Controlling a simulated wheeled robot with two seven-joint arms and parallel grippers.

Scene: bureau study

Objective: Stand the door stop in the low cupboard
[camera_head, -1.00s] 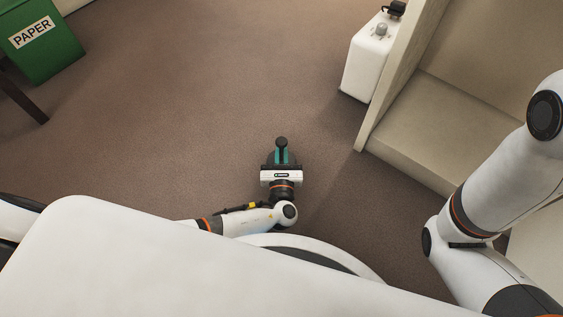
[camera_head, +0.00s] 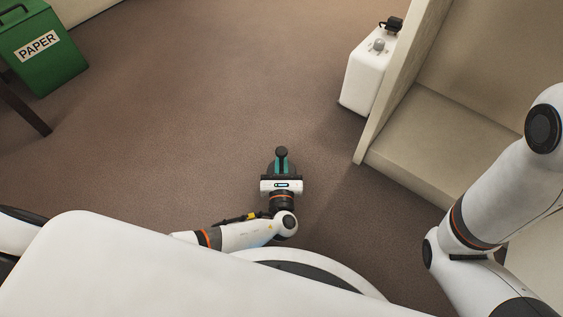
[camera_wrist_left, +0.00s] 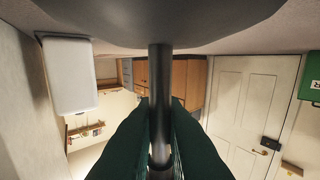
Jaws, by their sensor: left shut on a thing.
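In the left wrist view the door stop (camera_wrist_left: 160,70) is a metallic post between the fingers, under a wide grey rounded base at the top of the picture. The low cupboard (camera_head: 430,118) is the beige open-fronted unit at the right of the head view. The door stop is outside it, to its left. My right gripper is out of view.
A white box-shaped unit (camera_head: 366,75) stands against the cupboard's outer side panel (camera_head: 400,95). A green paper bin (camera_head: 45,62) is at the far left, with a dark leg (camera_head: 28,108) near it. The carpet (camera_head: 190,110) between is clear.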

